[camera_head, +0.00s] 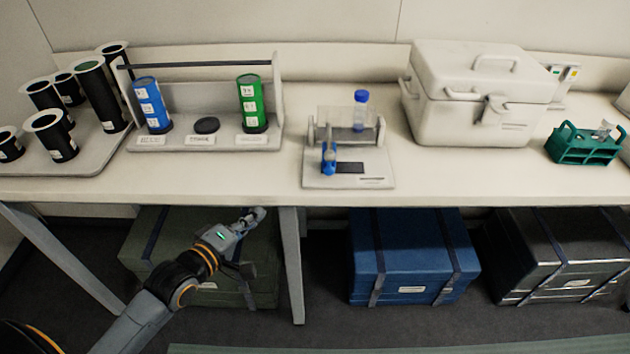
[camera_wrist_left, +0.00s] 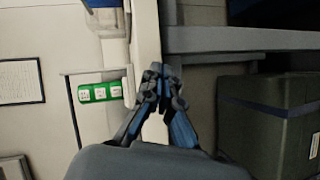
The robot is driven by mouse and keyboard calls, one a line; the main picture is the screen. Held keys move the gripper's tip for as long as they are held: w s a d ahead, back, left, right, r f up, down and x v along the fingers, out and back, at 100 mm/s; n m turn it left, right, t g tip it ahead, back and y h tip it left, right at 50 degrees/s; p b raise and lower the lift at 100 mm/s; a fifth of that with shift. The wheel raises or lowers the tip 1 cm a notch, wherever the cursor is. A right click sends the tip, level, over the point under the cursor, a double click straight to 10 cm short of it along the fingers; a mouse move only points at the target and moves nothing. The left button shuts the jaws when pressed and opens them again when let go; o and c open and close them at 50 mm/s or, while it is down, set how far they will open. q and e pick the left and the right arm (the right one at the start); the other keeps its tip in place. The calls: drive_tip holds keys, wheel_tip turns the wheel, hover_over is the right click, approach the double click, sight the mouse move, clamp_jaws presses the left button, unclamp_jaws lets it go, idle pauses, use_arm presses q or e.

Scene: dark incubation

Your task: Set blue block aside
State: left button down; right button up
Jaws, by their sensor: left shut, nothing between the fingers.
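The blue block (camera_head: 152,106), a tall rounded piece with white labels, stands upright in the left place of a grey rack (camera_head: 205,62) on the bench. A green block (camera_head: 251,104) of like shape stands at the rack's right end, and a flat black disc (camera_head: 206,125) lies between them. My left gripper (camera_head: 256,216) is shut and empty, in front of the bench edge and below the rack. In the left wrist view its fingertips (camera_wrist_left: 160,72) are together, with the green block (camera_wrist_left: 100,92) to their left and a bit of blue (camera_wrist_left: 103,3) at the top edge. My right gripper is not in view.
Several black cylinders (camera_head: 91,90) stand on a tray at the left. A small stand (camera_head: 375,181) with a blue-capped bottle (camera_head: 361,98), a white cooler box (camera_head: 477,105) and a green tube rack (camera_head: 584,146) are to the right. Strapped cases, one blue (camera_head: 410,250), sit under the bench.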

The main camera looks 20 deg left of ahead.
use_arm(q)
drive_tip(key=s+d+r+t+h, duration=0.1)
drive_tip(key=d+r+h, duration=0.1)
drive_tip(key=r, duration=0.6)
drive_tip(key=shift+s+d+n, duration=0.3)
drive_tip(key=shift+d, duration=0.45)
approach(326, 165)
drive_tip(key=shift+w+a+r+p, duration=0.15)
drive_tip(key=shift+w+a+p, duration=0.1)
drive_tip(key=shift+w+a, duration=0.25)
drive_tip(key=shift+w+a+r+p, duration=0.2)
drive_tip(key=shift+w+a, duration=0.1)
drive_tip(key=shift+a, duration=0.3)
drive_tip(key=w+d, duration=0.2)
drive_tip(key=d, duration=0.1)
drive_tip(key=shift+f+p, duration=0.35)
drive_tip(key=shift+w+d+f, duration=0.1)
drive_tip(key=shift+w+d, duration=0.05)
drive_tip(key=shift+d, duration=0.25)
